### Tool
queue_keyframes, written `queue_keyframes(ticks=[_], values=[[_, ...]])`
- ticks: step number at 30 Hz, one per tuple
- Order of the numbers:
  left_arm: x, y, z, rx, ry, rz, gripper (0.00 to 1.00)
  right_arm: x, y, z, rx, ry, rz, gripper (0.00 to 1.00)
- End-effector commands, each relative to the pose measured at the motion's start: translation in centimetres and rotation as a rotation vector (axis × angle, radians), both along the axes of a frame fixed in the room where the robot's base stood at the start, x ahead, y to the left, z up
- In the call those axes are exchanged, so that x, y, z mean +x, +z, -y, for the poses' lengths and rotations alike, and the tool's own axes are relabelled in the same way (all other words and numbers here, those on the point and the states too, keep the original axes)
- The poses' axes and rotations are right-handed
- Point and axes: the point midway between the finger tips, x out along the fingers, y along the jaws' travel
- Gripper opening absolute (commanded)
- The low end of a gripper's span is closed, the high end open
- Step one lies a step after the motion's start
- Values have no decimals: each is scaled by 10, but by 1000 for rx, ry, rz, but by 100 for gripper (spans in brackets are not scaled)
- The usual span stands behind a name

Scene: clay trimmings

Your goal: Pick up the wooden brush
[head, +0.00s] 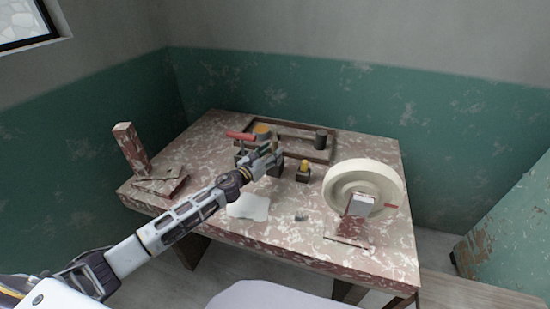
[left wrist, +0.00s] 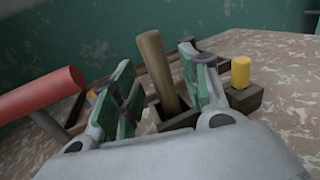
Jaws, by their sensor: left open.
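The wooden brush shows in the left wrist view as a plain tan wooden handle (left wrist: 157,62). It stands slightly tilted in a dark holder (left wrist: 178,121), which hides its lower end. My left gripper (left wrist: 158,78) is open, its green-padded fingers on either side of the handle in this view. I cannot tell whether either finger touches it. In the head view my left gripper (head: 270,153) is above the table near the holder and the brush is not clearly visible there. My right gripper is not in view.
A yellow-topped block (head: 304,167) stands to the right. Behind are a wooden tray (head: 290,124) and a dark cylinder (head: 321,139). A pale wheel (head: 345,183) stands at the table's right; a white sheet (head: 248,207) lies in front.

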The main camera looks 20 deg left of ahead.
Motion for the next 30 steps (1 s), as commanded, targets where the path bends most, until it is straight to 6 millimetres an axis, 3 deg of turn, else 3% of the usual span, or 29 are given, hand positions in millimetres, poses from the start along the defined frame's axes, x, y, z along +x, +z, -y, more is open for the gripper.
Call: queue_keyframes(ticks=[12,29,30], values=[[26,0,9,0,-1,0,45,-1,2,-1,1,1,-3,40],[28,0,10,0,0,0,45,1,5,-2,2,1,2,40],[28,0,10,0,0,0,40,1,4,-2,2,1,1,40]])
